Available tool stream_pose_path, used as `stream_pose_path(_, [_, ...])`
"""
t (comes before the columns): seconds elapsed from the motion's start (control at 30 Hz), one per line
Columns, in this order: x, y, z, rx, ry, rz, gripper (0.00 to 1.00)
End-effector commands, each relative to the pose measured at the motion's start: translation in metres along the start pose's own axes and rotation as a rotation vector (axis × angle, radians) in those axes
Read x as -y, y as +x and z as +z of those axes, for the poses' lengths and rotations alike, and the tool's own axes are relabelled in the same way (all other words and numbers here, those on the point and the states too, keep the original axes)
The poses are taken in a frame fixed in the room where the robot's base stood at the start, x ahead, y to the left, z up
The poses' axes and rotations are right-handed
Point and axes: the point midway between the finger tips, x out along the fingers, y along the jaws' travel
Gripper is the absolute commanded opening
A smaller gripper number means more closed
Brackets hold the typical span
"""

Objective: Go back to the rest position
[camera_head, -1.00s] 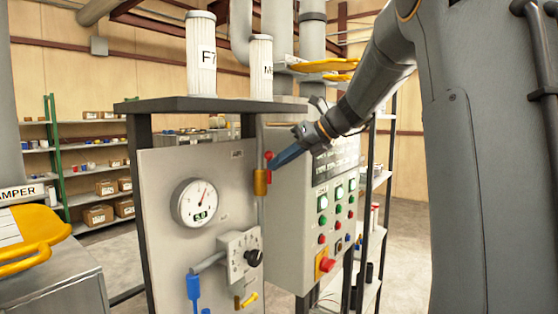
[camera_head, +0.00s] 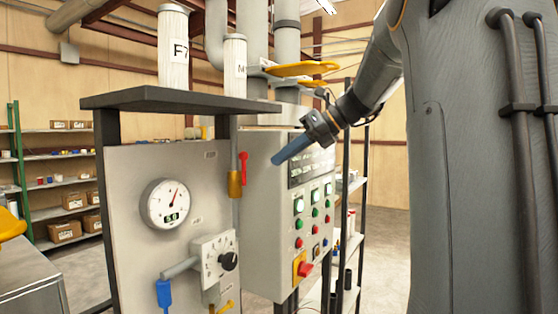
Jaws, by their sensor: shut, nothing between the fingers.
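My gripper (camera_head: 284,157) hangs in the air in front of the upper part of the grey control box. Its long blue fingers are together with nothing between them, pointing down and to the left. The fingertips are apart from the red-handled valve (camera_head: 243,166) with its brass body, which is to their left on the panel's edge. My arm comes down from the upper right.
The grey panel (camera_head: 120,210) carries a round gauge (camera_head: 168,203), a dial box (camera_head: 214,258) and a blue lever (camera_head: 164,294). The control box (camera_head: 262,230) has several buttons and a red knob. Two white filter cylinders (camera_head: 173,50) stand on the shelf above.

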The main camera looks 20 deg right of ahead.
Motion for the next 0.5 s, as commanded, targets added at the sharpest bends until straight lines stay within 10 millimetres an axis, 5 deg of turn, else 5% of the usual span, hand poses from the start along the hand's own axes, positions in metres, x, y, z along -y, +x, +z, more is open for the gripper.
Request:
stream_pose_path(0.37, [0.000,0.004,-0.003,-0.007,-0.010,0.000,0.00])
stream_pose_path(0.5, [0.000,0.035,-0.033,-0.075,-0.117,-0.010,0.00])
